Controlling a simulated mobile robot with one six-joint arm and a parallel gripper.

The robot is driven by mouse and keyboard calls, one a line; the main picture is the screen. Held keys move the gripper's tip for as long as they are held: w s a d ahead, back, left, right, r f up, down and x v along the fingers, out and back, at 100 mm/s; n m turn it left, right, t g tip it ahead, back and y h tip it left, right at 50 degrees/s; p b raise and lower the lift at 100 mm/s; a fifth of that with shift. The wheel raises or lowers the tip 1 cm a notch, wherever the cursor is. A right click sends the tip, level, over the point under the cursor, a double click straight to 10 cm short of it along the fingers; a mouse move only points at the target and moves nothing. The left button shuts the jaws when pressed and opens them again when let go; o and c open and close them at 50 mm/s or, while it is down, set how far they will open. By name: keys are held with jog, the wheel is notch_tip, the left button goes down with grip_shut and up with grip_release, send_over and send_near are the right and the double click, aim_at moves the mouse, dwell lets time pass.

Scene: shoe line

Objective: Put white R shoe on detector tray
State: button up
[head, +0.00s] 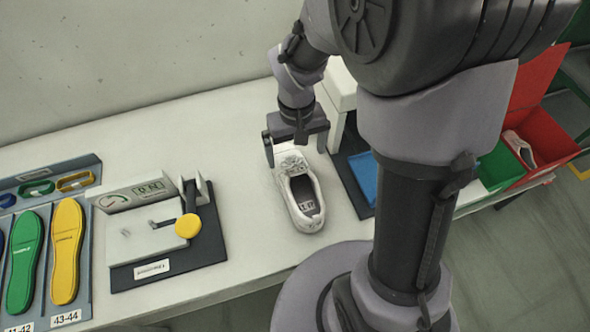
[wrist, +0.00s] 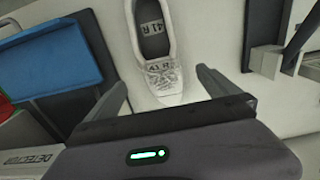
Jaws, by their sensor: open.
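The white shoe (head: 302,200) lies on the pale table with its toe under my gripper (head: 296,147) in the head view. In the wrist view the white shoe (wrist: 160,75) shows "41 R" on its insole and tongue. My gripper (wrist: 161,80) is open, with one finger on each side of the toe and gaps to the shoe. The blue detector tray (head: 363,180) is right of the shoe, partly hidden by my arm. The tray (wrist: 50,55) is at the left of the wrist view, near a "DETECTOR" label.
A measuring device (head: 165,235) with a yellow knob stands left of the shoe. Coloured insoles (head: 66,250) lie at far left. A white detector housing (head: 340,88) rises behind the tray. A red bin (head: 541,140) with a shoe is at right. Table between device and shoe is clear.

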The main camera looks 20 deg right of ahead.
jog(key=b, duration=0.4)
send_near(297, 186)
notch_tip(297, 186, down, 6)
jog(key=shift+r, duration=0.35)
jog(key=c, duration=1.8)
jog(key=shift+w, duration=0.1)
